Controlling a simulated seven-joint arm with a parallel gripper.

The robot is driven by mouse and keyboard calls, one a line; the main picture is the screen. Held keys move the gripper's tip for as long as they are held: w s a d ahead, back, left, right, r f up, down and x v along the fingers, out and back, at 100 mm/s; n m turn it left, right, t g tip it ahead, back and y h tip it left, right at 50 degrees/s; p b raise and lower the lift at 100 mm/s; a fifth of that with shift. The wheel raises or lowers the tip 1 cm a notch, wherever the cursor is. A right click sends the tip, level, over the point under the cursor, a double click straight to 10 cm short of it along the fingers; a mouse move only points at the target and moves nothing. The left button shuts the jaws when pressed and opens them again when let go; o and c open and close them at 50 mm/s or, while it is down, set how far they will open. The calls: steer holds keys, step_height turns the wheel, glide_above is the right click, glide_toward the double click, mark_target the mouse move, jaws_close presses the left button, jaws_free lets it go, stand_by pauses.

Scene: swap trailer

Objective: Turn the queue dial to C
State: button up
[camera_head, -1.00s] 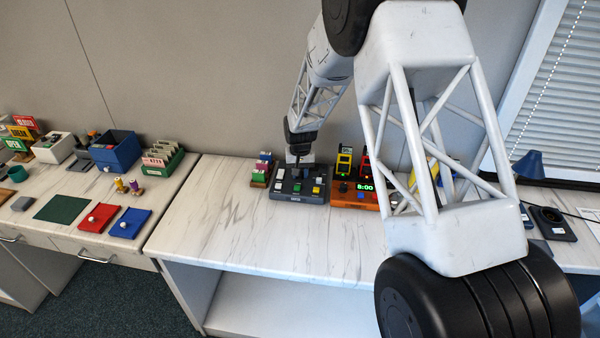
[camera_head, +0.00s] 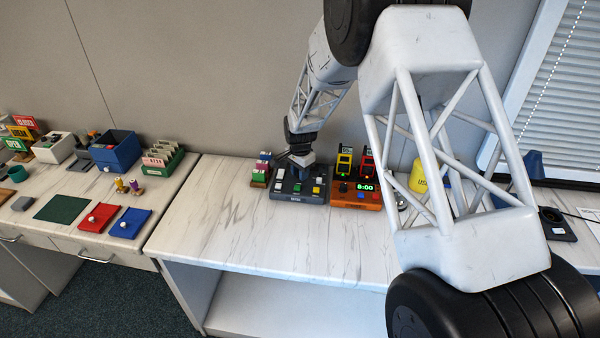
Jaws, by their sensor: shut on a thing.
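The dark grey control box (camera_head: 308,198) stands on the marble-topped desk in the middle of the head view. It carries several small buttons, among them a yellow one (camera_head: 317,189) and a white one (camera_head: 279,187). My gripper (camera_head: 301,174) reaches down from above onto the back part of this box and is shut on the queue dial there. The gripper hides the dial, so its pointer and letter marks cannot be read.
An orange unit (camera_head: 345,199) with a green "8:00" display stands right beside the box. A small rack with coloured blocks (camera_head: 260,173) is close on its left. The desk front (camera_head: 240,230) is clear. My arm covers much of the right side.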

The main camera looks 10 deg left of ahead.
steer(key=shift+m, duration=0.4)
steer(key=o, duration=0.9)
steer(key=shift+r, duration=0.1)
steer(key=shift+r, duration=3.8)
